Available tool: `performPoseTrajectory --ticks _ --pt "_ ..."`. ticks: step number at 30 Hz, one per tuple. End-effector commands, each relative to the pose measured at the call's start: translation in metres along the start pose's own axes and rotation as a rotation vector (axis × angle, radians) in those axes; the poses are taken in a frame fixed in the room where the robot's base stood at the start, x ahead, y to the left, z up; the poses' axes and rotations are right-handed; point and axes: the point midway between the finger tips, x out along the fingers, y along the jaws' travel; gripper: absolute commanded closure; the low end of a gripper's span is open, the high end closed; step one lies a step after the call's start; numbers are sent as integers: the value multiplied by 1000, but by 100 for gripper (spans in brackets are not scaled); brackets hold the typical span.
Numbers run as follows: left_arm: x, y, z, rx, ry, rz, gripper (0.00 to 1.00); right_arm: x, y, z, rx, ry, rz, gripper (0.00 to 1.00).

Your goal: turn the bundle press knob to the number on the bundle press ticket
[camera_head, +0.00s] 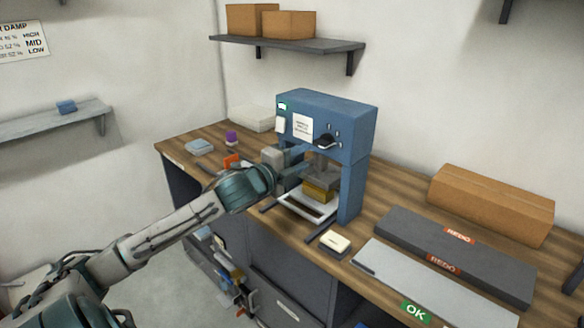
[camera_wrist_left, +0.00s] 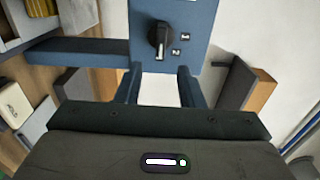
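The blue bundle press (camera_head: 345,112) stands on the wooden counter. Its black knob (camera_head: 325,142) is on the upper front, to the right of a white ticket (camera_head: 302,127) whose print is too small to read. In the left wrist view the knob (camera_wrist_left: 159,38) has a pale pointer mark towards the bottom of the picture, with small number labels (camera_wrist_left: 181,45) to its right. The number it points at cannot be told. My left gripper (camera_head: 296,160) is in front of the press, below and left of the knob. Its two fingers (camera_wrist_left: 159,88) are apart and empty, short of the knob.
A yellowish block (camera_head: 318,191) sits under the press head. A pale block on a dark base (camera_head: 335,242) stands at the counter's front edge. REDO and OK trays (camera_head: 440,284) and a cardboard box (camera_head: 490,203) lie to the right. A shelf (camera_head: 290,45) hangs above.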

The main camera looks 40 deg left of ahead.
Motion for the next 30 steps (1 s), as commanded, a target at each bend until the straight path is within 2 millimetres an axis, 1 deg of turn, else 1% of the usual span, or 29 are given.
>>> performPoseTrajectory --ticks 1,6,12,21,30 --pt "-5 3 1 8 0 4 65 4 0 0 0 -1 1 64" --pt "-16 3 4 9 -9 5 65 8 2 0 -1 0 2 64" --pt "-25 2 2 5 -4 3 65 12 2 -4 -1 7 3 64" --pt "-28 0 0 -1 1 1 65 12 1 -5 -1 10 2 64" --pt "-28 0 0 -1 0 1 65 13 0 -2 -1 3 1 64"
